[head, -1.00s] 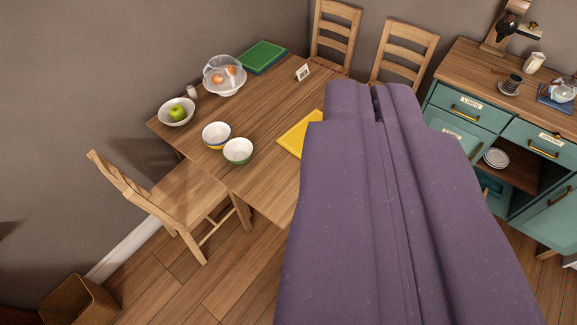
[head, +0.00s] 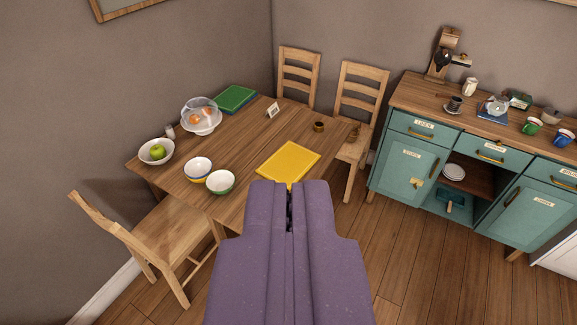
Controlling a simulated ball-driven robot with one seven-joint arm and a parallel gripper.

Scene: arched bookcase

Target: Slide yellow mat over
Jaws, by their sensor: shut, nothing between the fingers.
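The yellow mat (head: 289,160) lies flat on the wooden table (head: 237,144), near its right front edge. It is bare on top. My gripper (head: 289,188) is purple and seen from behind, with its tip just in front of the mat's near corner in the picture. It is shut with nothing held. It covers part of the table's front edge. I cannot tell how high the tip is or whether it touches the mat.
Two bowls (head: 220,182) stand left of the mat. A small brown cup (head: 319,126) stands behind it. A bowl with a green apple (head: 156,152), a glass-domed bowl (head: 201,117), a green book (head: 236,98) and a small card (head: 273,110) are farther off. Chairs (head: 362,110) flank the table.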

